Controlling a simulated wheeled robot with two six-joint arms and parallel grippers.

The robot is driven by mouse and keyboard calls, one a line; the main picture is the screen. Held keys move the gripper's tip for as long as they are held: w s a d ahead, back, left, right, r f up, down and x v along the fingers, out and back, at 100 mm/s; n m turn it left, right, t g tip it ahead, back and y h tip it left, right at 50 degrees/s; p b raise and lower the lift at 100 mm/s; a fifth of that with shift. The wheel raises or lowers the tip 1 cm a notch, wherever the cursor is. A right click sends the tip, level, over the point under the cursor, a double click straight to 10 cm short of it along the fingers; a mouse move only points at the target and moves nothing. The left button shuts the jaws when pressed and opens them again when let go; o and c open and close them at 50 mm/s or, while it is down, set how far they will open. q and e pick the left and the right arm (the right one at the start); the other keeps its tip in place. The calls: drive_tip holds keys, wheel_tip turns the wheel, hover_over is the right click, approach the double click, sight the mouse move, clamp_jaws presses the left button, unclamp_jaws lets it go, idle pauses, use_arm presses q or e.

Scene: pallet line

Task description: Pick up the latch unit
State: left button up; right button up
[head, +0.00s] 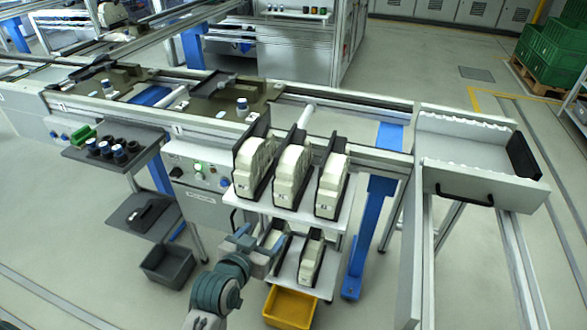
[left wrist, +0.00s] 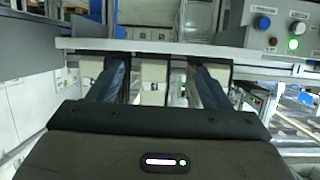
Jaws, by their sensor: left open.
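The task's latch unit is probably one of the cream units in black holders; I cannot tell which. Three stand on the upper shelf: left unit (head: 254,160), middle unit (head: 292,165), right unit (head: 332,180). More sit on the lower shelf, including a lower unit (head: 310,256) and one partly hidden beside it. My left gripper (head: 250,241) is open at the left front of the lower shelf. In the left wrist view its two blue-grey fingers (left wrist: 158,84) stand apart, with a cream unit (left wrist: 153,72) showing between them. Contact cannot be made out. My right gripper is not in view.
A white shelf edge (left wrist: 170,47) runs just above the fingers in the wrist view. A button panel (head: 197,172) and dark side trays (head: 113,150) are to the left. A yellow bin (head: 290,307) stands below, and a grey bin (head: 167,265) on the floor.

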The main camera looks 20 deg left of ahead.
sight(281, 187)
use_arm(q)
drive_tip(key=w+r+t, duration=0.1)
drive_tip(key=w+r, duration=0.1)
drive_tip(key=w+d+r+t, duration=0.1)
drive_tip(key=w+r, duration=0.1)
drive_tip(key=w+r+t, duration=0.2)
drive_tip(key=shift+w+d+r+n+y, duration=0.1)
drive_tip(key=shift+d+r+n+y, duration=0.05)
drive_tip(key=shift+r+n+y, duration=0.2)
drive_tip(key=w+p, duration=0.1)
drive_tip(key=w, duration=0.3)
drive_tip(key=shift+w, duration=0.35)
drive_tip(key=shift+w+r+p, duration=0.15)
drive_tip(key=shift+w+p, duration=0.35)
drive_tip(key=shift+w, duration=0.1)
drive_tip(key=w+p, duration=0.1)
drive_tip(key=w, duration=0.2)
drive_tip(key=shift+w+d+r, duration=0.1)
drive_tip(key=shift+w+d, duration=0.05)
drive_tip(key=shift+w, duration=0.55)
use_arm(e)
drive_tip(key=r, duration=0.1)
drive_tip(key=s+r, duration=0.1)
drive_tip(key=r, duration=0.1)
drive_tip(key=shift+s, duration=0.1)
use_arm(q)
drive_tip(key=shift+s, duration=0.1)
drive_tip(key=shift+c, duration=0.2)
